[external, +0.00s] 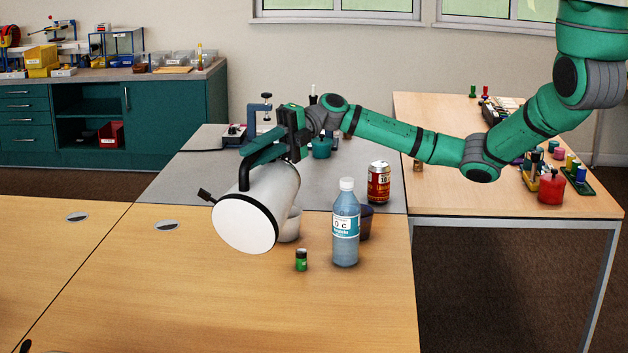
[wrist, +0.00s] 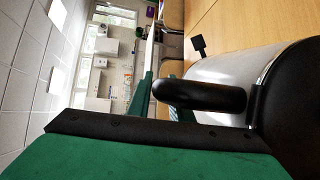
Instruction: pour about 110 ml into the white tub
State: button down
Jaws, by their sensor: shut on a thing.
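My gripper (external: 270,152) is shut on the black handle of a large white cylindrical jug (external: 285,190). The jug is tipped far over above the wooden table, with its round white end and black rim facing the external camera. A small black tab sticks out at its left. In the wrist view the handle (wrist: 200,96) and pale shiny body (wrist: 235,66) fill the right side. A white tub (external: 293,228) stands on the table, mostly hidden behind the jug. I cannot see any liquid stream or the level in the tub.
Close right of the tub stand a blue bottle with a white cap (external: 345,230), a dark cup (external: 366,222) behind it, and a red can (external: 379,182). A small green jar (external: 301,260) stands in front. The wooden table (external: 110,290) is largely clear at left.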

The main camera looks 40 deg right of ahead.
aim_at(241, 178)
jog(key=shift+w+d+r, duration=0.25)
jog(key=shift+d+r, duration=0.1)
jog(key=shift+d, duration=0.05)
dwell(1.2)
jog(key=s+a+f+h, duration=0.1)
jog(key=s+a+f, duration=0.1)
jog(key=a, duration=0.1)
jog(key=s+a+f+n+h, duration=0.1)
jog(key=a+f, duration=0.1)
jog(key=shift+f+t+h, duration=0.1)
jog(key=shift+t+h, duration=0.2)
jog(key=shift+s+a+f+h, duration=0.1)
jog(key=shift+s+a+h, duration=0.1)
jog(key=shift+a+h, duration=0.35)
jog(key=shift+s+a, duration=0.1)
dwell(1.2)
